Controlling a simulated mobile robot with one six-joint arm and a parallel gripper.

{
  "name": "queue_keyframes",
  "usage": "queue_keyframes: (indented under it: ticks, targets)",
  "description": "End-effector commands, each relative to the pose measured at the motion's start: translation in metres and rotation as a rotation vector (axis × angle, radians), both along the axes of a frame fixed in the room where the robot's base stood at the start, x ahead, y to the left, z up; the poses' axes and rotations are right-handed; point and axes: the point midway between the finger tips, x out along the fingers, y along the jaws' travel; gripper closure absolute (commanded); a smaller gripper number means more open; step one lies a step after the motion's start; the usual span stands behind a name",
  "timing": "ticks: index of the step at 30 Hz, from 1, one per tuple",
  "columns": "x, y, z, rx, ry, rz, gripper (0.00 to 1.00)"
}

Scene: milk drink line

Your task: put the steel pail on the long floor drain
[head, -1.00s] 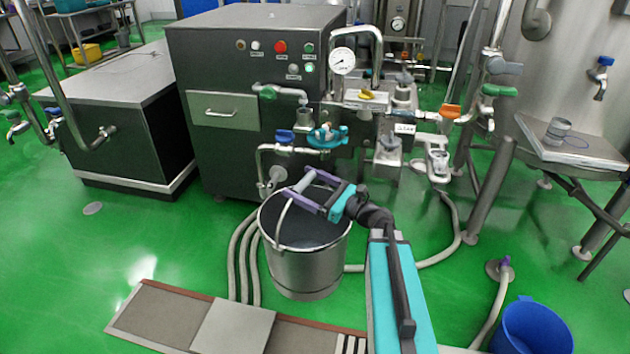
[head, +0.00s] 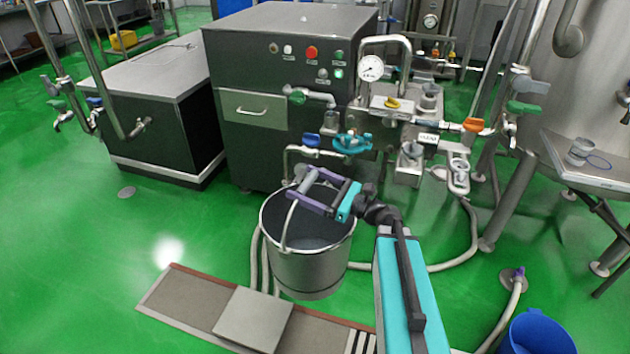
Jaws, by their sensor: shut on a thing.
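The steel pail (head: 309,267) is a round metal bucket, upright and open at the top, in the middle of the head view. My gripper (head: 303,190) is over the pail's mouth, shut on its handle. The pail looks held in front of the black machine; I cannot tell its height above the floor. The long floor drain (head: 187,304) runs along the bottom, in front of and below the pail. It has a brownish grating with a reddish edge, and a plain grey plate (head: 253,318) lies across it. My arm hides part of the drain's right side.
A black machine (head: 254,150) with valves and a gauge (head: 370,68) stands behind the pail. Pale hoses (head: 266,262) run on the floor beside and behind it. A blue bucket (head: 536,335) is at the lower right. The green floor at the left is clear.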

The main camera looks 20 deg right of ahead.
Motion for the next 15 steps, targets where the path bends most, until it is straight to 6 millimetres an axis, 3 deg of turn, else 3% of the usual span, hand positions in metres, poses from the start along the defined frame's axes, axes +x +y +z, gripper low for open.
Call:
queue_keyframes:
  ticks: [1, 15]
  targets:
    - [-0.001, 0.004, 0.014, 0.008, -0.008, 0.009, 0.73]
    - [-0.012, 0.033, 0.045, 0.007, -0.007, 0.083, 0.73]
